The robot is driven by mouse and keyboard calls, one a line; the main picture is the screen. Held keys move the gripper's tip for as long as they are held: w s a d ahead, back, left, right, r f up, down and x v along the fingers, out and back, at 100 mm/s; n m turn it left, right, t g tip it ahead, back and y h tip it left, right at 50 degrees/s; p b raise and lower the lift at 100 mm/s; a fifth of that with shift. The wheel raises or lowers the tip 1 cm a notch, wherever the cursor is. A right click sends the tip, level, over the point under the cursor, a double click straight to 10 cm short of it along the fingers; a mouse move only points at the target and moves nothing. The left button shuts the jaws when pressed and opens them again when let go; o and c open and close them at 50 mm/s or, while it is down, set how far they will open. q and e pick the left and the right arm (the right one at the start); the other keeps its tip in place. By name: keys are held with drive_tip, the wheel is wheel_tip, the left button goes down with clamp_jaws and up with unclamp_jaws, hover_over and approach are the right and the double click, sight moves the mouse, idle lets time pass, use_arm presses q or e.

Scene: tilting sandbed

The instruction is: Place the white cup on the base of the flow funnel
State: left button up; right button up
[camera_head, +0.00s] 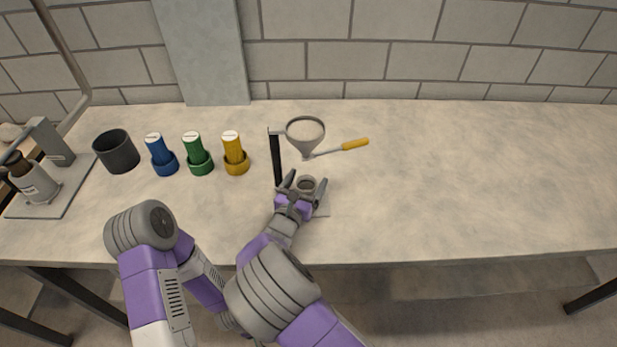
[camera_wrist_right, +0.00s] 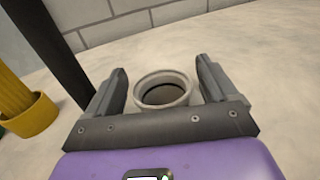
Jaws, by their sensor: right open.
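The white cup (camera_head: 307,184) looks pale grey here and stands upright between the fingers of my right gripper (camera_head: 306,182). In the right wrist view the cup (camera_wrist_right: 163,90) shows its round rim and a dark brown inside, with the open fingers on either side and gaps beside it. The flow funnel (camera_head: 306,134) is a grey cone on a black post (camera_head: 276,160), above and behind the cup. Its grey base plate (camera_head: 322,206) shows beside my gripper, and the cup appears to be on it; the contact is hidden. My left gripper is not seen.
A yellow-handled lever (camera_head: 354,144) sticks out right of the funnel. Yellow (camera_head: 235,155), green (camera_head: 197,155) and blue (camera_head: 160,156) containers and a dark pot (camera_head: 117,152) stand to the left. A bottle apparatus (camera_head: 36,180) is at far left. The table's right side is clear.

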drive_tip(key=p+v, duration=0.1)
drive_tip(key=v, duration=0.9)
drive_tip(key=shift+s, duration=0.2)
